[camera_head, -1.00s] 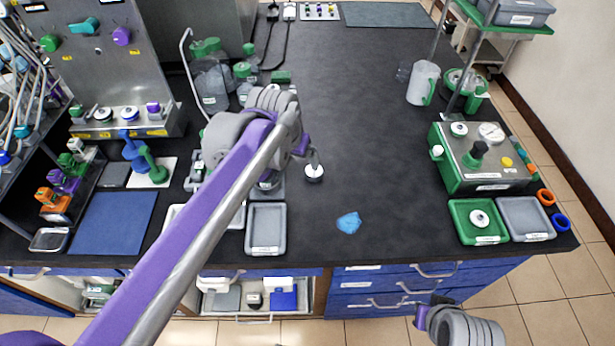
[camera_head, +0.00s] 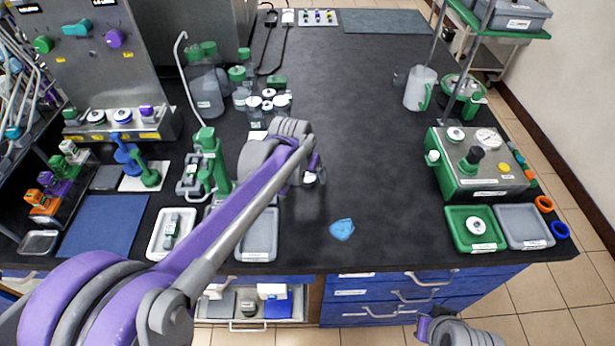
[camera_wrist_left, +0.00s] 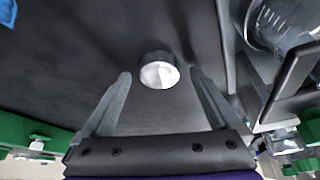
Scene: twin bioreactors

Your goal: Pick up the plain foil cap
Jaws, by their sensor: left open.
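A plain round silver-white cap, the foil cap (camera_wrist_left: 158,72), stands on the black bench top in the left wrist view. It lies between and just beyond the tips of my left gripper (camera_wrist_left: 160,80), whose two grey fingers are spread and empty. In the head view the cap (camera_head: 310,179) is a small pale spot, partly covered by my left gripper (camera_head: 317,168). I cannot tell whether a finger touches it. Part of my right arm's end (camera_head: 428,322) shows at the bottom edge; its fingers cannot be made out.
A crumpled blue piece (camera_head: 342,230) lies on the bench to the right. A grey tray (camera_head: 257,250) stands near the front edge. Glass jars with green lids and several small white-capped bottles stand behind my left arm. The middle of the bench is clear.

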